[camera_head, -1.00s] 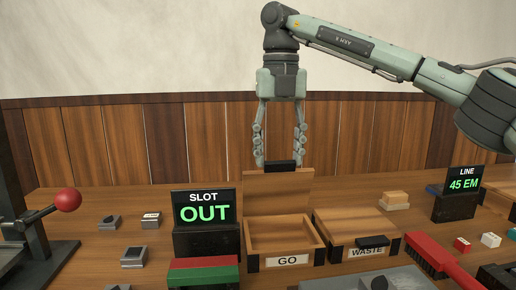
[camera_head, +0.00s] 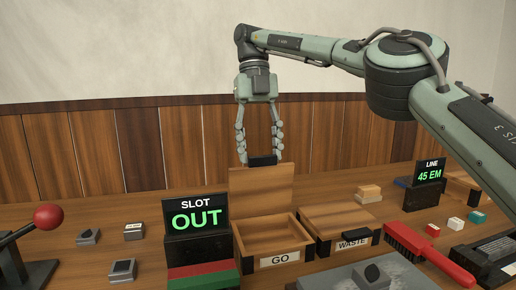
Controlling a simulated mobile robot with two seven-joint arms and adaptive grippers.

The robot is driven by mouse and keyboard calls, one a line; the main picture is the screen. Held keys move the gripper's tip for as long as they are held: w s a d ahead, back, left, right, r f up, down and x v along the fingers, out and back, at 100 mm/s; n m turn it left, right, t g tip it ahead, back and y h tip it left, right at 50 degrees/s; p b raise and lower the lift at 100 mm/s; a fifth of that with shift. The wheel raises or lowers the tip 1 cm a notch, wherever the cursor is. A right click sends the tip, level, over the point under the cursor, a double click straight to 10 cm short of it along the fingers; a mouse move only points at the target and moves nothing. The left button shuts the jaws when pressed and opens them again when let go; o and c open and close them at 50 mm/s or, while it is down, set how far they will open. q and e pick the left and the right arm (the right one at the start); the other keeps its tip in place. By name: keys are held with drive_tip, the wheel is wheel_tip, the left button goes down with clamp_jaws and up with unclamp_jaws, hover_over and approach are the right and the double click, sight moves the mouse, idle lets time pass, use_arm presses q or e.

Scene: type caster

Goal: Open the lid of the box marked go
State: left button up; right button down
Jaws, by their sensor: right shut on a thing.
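The wooden box marked GO (camera_head: 280,259) stands on the bench in the middle. Its lid (camera_head: 262,190) stands raised at the back, near upright, and the inside of the box shows. A black handle (camera_head: 262,161) sits at the lid's top edge. My right gripper (camera_head: 260,160) hangs from above with its fingers on either side of this handle, shut on it. My left gripper does not show.
Right of it is a wooden box marked WASTE (camera_head: 352,244) with its lid down. A SLOT OUT display (camera_head: 197,216) stands close on the left. A red brush (camera_head: 425,252) lies at right, and a red-knobbed lever (camera_head: 48,217) stands at far left.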

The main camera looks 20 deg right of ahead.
drive_tip(key=shift+a+f, duration=0.1)
drive_tip(key=shift+f, duration=0.3)
drive_tip(key=c, duration=1)
unclamp_jaws()
drive_tip(key=shift+o, duration=1.2)
drive_tip(key=shift+w, duration=0.1)
drive_tip(key=shift+o, duration=0.6)
drive_tip(key=shift+r, duration=0.1)
drive_tip(key=shift+r, duration=0.1)
